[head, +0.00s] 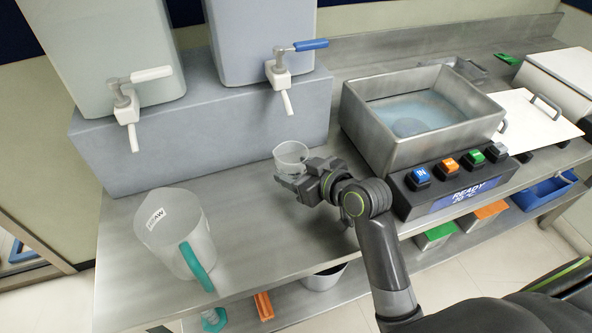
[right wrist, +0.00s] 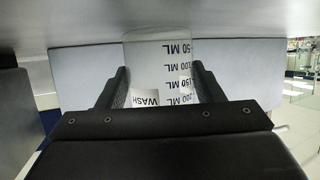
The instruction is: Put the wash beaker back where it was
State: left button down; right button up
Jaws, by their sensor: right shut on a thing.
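The wash beaker (head: 291,151) is a small clear cup with its open rim up, just in front of the grey-blue block under the tanks. My right gripper (head: 297,181) is shut on it from the front. In the right wrist view the beaker (right wrist: 158,62) sits between both fingers (right wrist: 160,90), showing a WASH label and ML marks. I cannot tell whether its base touches the steel bench (head: 262,228). My left gripper is not in view.
A jug (head: 176,232) with a teal handle stands at the left. Two tanks with taps (head: 284,73) stand on the block (head: 215,135) behind the beaker. A steel basin (head: 395,140) of bluish liquid and a button panel (head: 456,180) lie right. Bench between jug and gripper is clear.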

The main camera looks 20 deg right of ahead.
jog(key=shift+w+f, duration=0.1)
jog(key=shift+w, duration=0.1)
jog(key=shift+s, duration=0.35)
jog(key=o, duration=0.8)
jog(key=shift+f, duration=0.1)
jog(key=shift+o, duration=1)
